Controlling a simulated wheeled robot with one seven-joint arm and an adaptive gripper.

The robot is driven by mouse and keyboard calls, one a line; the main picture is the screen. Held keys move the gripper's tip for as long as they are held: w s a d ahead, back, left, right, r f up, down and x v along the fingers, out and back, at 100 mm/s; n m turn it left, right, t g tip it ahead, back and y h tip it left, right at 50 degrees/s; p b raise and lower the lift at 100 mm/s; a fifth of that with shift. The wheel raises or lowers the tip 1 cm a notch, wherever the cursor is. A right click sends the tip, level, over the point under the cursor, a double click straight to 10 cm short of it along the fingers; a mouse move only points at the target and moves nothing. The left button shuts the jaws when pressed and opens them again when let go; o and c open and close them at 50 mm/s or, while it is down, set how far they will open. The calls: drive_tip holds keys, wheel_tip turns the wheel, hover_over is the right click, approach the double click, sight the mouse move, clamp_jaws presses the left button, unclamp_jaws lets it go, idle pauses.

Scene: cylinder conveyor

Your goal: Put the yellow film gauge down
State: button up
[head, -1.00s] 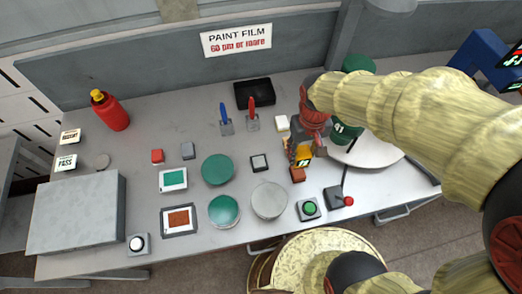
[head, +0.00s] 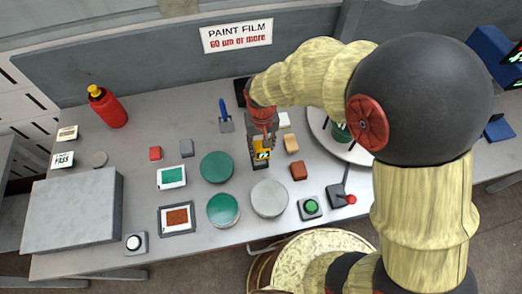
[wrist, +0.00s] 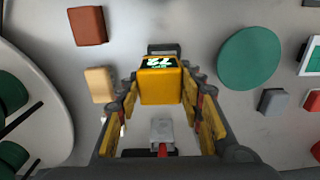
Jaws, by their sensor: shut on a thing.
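The yellow film gauge (head: 262,153), with a dark display of lit digits, is between the fingers of my gripper (head: 262,146). In the wrist view the gauge (wrist: 161,88) is upright between both fingers, and my gripper (wrist: 161,96) is shut on it. The gauge is over or at a small dark-framed square (wrist: 164,48), mostly hidden beneath and behind it. I cannot tell whether the gauge touches the table.
A green disc (head: 217,168) lies left and a grey disc (head: 269,199) nearer the front. A tan block (head: 291,143) and a brown block (head: 298,171) are to the right. A red-handled scraper (wrist: 162,135) lies close behind. A white turntable (head: 350,152) is further right.

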drive_tip(key=shift+w+a+f, duration=0.1)
drive_tip(key=shift+a+f, duration=0.05)
drive_tip(key=shift+f, duration=1.55)
drive_tip(key=shift+f+b, duration=0.1)
drive_tip(key=shift+b, duration=0.2)
drive_tip(key=o, duration=1)
drive_tip(key=shift+c, duration=0.2)
drive_tip(key=shift+o, duration=0.4)
wheel_tip(320, 180, up, 12)
drive_tip(key=shift+r+p, duration=0.25)
drive_tip(key=shift+p, duration=0.85)
drive_tip(key=s+d+r+m+t, duration=0.1)
drive_tip(key=s+d+r+t, duration=0.1)
drive_tip(key=s+d+r, duration=0.5)
drive_tip(key=s+d+r+m+t, duration=0.1)
drive_tip(key=s+d+r+t, duration=0.2)
drive_tip(key=s+d+r, duration=0.3)
drive_tip(key=d+r, duration=0.5)
drive_tip(key=d, duration=0.3)
drive_tip(key=shift+s+r+m+t, duration=0.15)
drive_tip(key=shift+s+m+t, duration=0.15)
drive_tip(key=shift+s+m, duration=0.1)
